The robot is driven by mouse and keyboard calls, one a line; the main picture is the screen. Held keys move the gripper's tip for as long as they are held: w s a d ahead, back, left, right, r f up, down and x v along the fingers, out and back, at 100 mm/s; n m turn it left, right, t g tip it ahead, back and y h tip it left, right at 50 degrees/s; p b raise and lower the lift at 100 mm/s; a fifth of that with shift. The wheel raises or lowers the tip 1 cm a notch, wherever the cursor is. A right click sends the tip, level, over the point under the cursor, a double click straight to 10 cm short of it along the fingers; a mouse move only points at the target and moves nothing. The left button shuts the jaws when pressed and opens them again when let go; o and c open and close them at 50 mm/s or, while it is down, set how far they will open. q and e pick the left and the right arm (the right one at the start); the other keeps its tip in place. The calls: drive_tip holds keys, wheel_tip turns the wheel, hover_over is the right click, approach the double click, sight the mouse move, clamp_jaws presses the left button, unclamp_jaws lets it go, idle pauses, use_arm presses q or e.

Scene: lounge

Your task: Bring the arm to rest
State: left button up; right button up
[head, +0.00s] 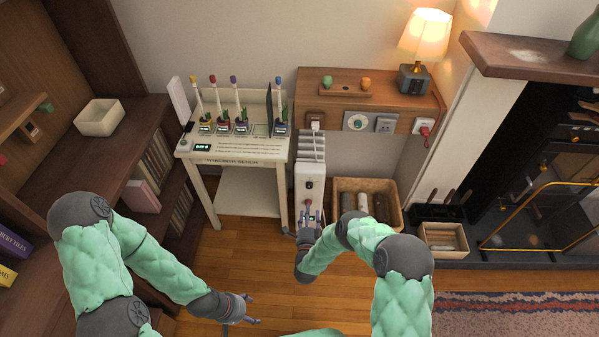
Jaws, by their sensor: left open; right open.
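My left arm, in a padded green sleeve, comes in from the left and bends down. Its gripper (252,309) is open and empty over the wooden floor at the lower middle. My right arm, in the same green sleeve, reaches forward and bends toward the middle. Its gripper (307,217) is open, in front of the lower part of a white heater-like unit (309,178). I cannot tell whether its fingers touch the unit. Nothing shows between the fingers of either gripper.
A white stand (238,158) holds several toothbrush-like items. A wooden ledge (395,97) with sockets and a lit lamp (424,40) is on the wall. A wicker basket (393,215) stands below. Bookshelves (120,180) line the left; a fireplace (535,190) is right. Floor (240,255) is clear.

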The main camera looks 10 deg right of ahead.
drive_tip(key=s+a+f+n+g+y+p, duration=0.1)
drive_tip(key=s+a+n+g+y+p, duration=0.4)
drive_tip(key=s+n+g, duration=0.4)
drive_tip(key=s+a+r+n+g+y+p, duration=0.1)
drive_tip(key=s+r+n+g, duration=0.3)
drive_tip(key=s, duration=0.7)
drive_tip(key=s+a+r+n+g+y+p, duration=0.1)
drive_tip(key=s+r+n+g+y, duration=0.2)
drive_tip(key=s, duration=0.8)
drive_tip(key=shift+a+r+n+g, duration=0.3)
drive_tip(key=shift+r+n+g, duration=0.25)
drive_tip(key=shift+r, duration=0.35)
